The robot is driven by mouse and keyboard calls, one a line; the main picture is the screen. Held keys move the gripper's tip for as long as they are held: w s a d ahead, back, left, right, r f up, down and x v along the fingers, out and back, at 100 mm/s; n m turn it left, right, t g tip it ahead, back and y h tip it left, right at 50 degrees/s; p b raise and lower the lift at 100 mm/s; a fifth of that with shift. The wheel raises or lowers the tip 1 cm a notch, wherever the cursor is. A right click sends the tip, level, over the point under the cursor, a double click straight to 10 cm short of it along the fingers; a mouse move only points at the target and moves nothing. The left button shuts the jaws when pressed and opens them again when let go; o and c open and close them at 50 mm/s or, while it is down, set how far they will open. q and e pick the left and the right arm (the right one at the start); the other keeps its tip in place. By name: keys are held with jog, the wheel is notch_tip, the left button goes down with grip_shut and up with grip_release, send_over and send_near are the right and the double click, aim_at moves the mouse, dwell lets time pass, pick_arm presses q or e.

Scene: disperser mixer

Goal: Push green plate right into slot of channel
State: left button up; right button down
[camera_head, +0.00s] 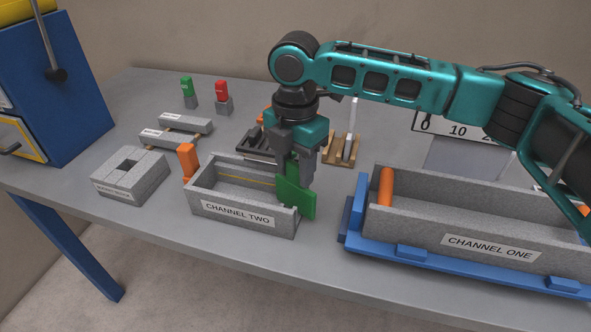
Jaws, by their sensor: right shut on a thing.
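A green plate (294,192) stands upright at the right end of the grey channel labelled CHANNEL TWO (205,197). My right gripper (294,168) points down from above and is shut on the green plate. The plate overlaps the channel's right end in the picture; I cannot tell how deep it sits in a slot there. The slot itself is hidden behind the plate and the gripper. My left gripper is not in view.
An orange piece (187,161) stands at the channel's left end. CHANNEL ONE (440,236) lies on a blue base at right. A grey block with a square hole (143,181) stands at left. Small green (187,87) and red (222,91) pieces stand behind. The table's front edge is clear.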

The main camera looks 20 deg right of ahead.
jog(key=shift+f, duration=0.5)
jog(key=shift+f, duration=0.1)
jog(key=c, duration=0.6)
grip_release()
notch_tip(320, 180, up, 12)
jog(key=shift+r+p, duration=0.15)
jog(key=shift+p, duration=0.45)
jog(key=shift+s, duration=0.1)
